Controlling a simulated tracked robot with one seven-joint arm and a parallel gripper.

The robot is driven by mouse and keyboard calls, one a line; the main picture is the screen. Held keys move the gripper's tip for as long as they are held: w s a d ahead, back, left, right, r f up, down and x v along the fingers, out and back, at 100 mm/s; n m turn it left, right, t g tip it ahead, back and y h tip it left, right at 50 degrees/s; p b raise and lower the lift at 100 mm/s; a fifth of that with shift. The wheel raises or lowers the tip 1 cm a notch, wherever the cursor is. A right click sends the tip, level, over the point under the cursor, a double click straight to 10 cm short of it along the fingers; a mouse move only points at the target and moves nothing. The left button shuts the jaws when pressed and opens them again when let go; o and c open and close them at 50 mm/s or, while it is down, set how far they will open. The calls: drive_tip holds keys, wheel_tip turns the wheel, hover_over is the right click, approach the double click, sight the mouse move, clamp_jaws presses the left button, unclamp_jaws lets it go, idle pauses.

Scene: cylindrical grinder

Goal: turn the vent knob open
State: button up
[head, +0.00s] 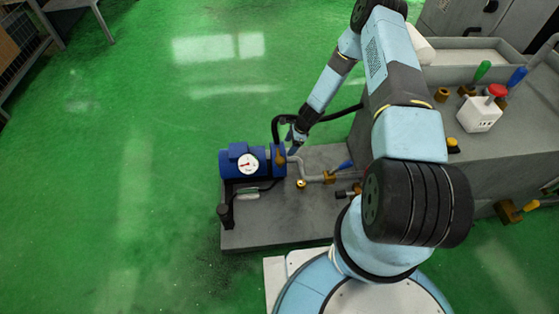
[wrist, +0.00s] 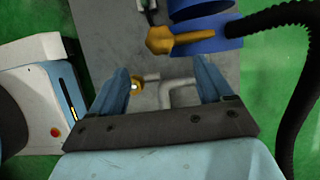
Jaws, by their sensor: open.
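A brass-yellow fitting with a lever-like arm (wrist: 178,40) sits at the end of the blue pump (head: 240,160), just beyond my fingertips in the wrist view. A small round brass knob with a bright centre (wrist: 136,86) shows beside my left finger; it also shows low by the grey pipe in the head view (head: 301,184). I cannot tell for certain which of them is the vent knob. My gripper (wrist: 160,72) is open and empty, pointing down over the pump's pipe end. In the head view my gripper (head: 294,146) partly hides that end.
A grey bent pipe (wrist: 180,95) runs beneath and between my fingers. A black hose (wrist: 292,90) curves close on the right. A blue-handled valve (head: 344,166) and a white pressure gauge (head: 247,163) are nearby. Green floor is clear on the left.

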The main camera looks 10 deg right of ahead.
sight(280, 159)
drive_tip(key=x, duration=1.2)
drive_tip(key=shift+a+f, duration=0.15)
drive_tip(key=shift+f, duration=0.1)
